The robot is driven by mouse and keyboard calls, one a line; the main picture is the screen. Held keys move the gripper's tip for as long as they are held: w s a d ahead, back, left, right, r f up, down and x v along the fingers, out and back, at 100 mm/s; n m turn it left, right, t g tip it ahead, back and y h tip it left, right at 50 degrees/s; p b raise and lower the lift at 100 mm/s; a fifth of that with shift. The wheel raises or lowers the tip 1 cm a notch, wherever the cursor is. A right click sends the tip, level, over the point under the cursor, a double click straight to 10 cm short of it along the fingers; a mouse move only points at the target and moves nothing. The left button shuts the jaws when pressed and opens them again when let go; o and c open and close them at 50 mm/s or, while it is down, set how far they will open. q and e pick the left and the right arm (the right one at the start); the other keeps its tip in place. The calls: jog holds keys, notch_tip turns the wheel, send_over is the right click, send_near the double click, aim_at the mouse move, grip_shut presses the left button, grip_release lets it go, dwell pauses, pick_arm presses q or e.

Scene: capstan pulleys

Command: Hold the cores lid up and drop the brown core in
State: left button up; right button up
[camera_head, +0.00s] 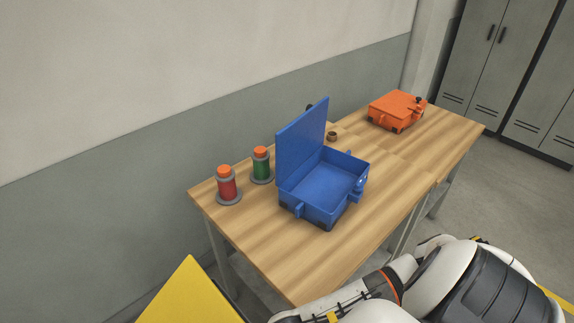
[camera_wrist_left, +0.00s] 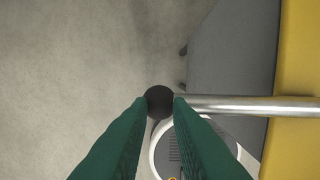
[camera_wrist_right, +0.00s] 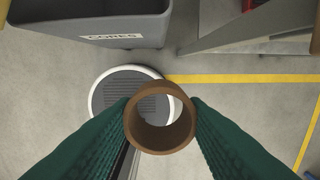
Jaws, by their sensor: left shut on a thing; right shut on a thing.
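The brown core (camera_wrist_right: 160,118), a short open tube, is between the fingers of my right gripper (camera_wrist_right: 160,120) in the right wrist view. That gripper is shut on it and holds it above the floor. The grey cores bin (camera_wrist_right: 150,25), labelled CORES, stands at the upper left of that view, apart from the core. My left gripper (camera_wrist_left: 159,105) is shut on a dark round knob (camera_wrist_left: 159,97) at the end of a metal bar. The bar runs to a yellow panel (camera_wrist_left: 298,60), apparently the lid, which also shows in the head view (camera_head: 190,298). Neither gripper shows in the head view.
Grey lockers (camera_head: 500,60) stand behind. A grey structure (camera_wrist_right: 245,25) is at the right wrist view's upper right.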

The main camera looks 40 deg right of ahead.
aim_at(212, 318)
pick_arm(q)
jog(key=shift+d+f, duration=0.25)
jog(key=shift+f, duration=1)
jog(key=shift+d+f, duration=0.25)
jog(key=shift+f, duration=1)
pick_arm(e)
jog(key=shift+d, duration=0.1)
pick_arm(q)
jog(key=shift+w, duration=0.1)
pick_arm(e)
jog(key=w+a+f, duration=0.1)
jog(key=w+a, duration=0.3)
jog(key=w, duration=0.6)
jog(key=shift+w+a+f, duration=0.5)
jog(key=shift+w+f, duration=0.25)
jog(key=shift+w, duration=0.95)
jog(key=shift+w+a+f, duration=0.55)
jog(key=shift+w+f, duration=0.2)
jog(key=shift+w, duration=0.9)
jog(key=shift+w+a+f, duration=0.5)
jog(key=shift+w+f, duration=0.25)
jog(key=shift+w, duration=0.95)
jog(key=o, duration=1)
jog(key=shift+r, duration=4)
pick_arm(q)
jog(key=shift+r, duration=0.1)
